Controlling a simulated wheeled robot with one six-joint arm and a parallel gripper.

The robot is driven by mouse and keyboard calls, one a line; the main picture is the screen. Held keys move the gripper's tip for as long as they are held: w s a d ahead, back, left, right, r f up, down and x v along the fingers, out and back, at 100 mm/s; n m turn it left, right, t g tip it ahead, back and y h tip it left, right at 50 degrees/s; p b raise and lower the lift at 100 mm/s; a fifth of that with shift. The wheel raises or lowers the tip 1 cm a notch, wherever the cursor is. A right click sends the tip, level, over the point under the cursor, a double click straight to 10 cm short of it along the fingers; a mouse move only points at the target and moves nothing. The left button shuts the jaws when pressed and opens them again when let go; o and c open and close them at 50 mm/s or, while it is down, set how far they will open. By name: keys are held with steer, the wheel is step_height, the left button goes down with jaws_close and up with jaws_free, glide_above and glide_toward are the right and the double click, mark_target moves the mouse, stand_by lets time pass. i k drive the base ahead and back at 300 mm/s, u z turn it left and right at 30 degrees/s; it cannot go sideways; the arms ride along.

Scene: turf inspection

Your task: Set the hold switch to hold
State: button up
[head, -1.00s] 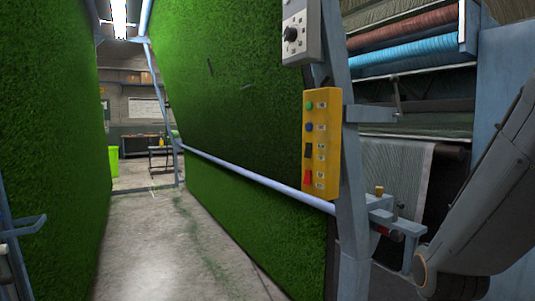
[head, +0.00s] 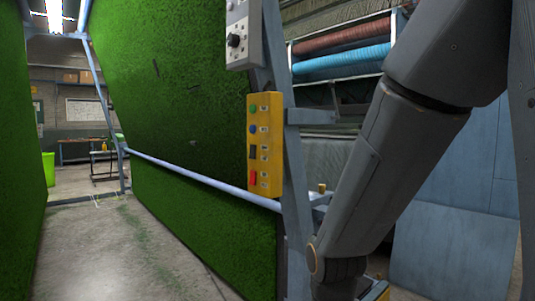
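A yellow control box (head: 264,182) is fixed to a blue-grey upright post right of the centre in the head view. From top to bottom it carries a green button (head: 253,108), a blue button (head: 253,129), a black rocker switch (head: 252,153) and a red switch (head: 253,178). The small labels beside them are too small to read, so I cannot tell which is the hold switch or how it is set. A grey box with a black knob (head: 234,40) is above it. My arm hangs down right of the yellow box; my gripper is out of view.
Green turf (head: 180,100) hangs as a tall sheet behind the boxes, with a pale rail (head: 190,173) across it. Another turf wall (head: 20,150) stands at the left. The concrete aisle (head: 110,250) between them is open. Yarn rolls (head: 340,62) are behind the post.

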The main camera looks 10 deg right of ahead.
mark_target(253, 173)
steer(key=k, duration=0.65)
steer(key=u, duration=0.65)
steer(key=i, duration=1.6)
steer(key=z, duration=0.85)
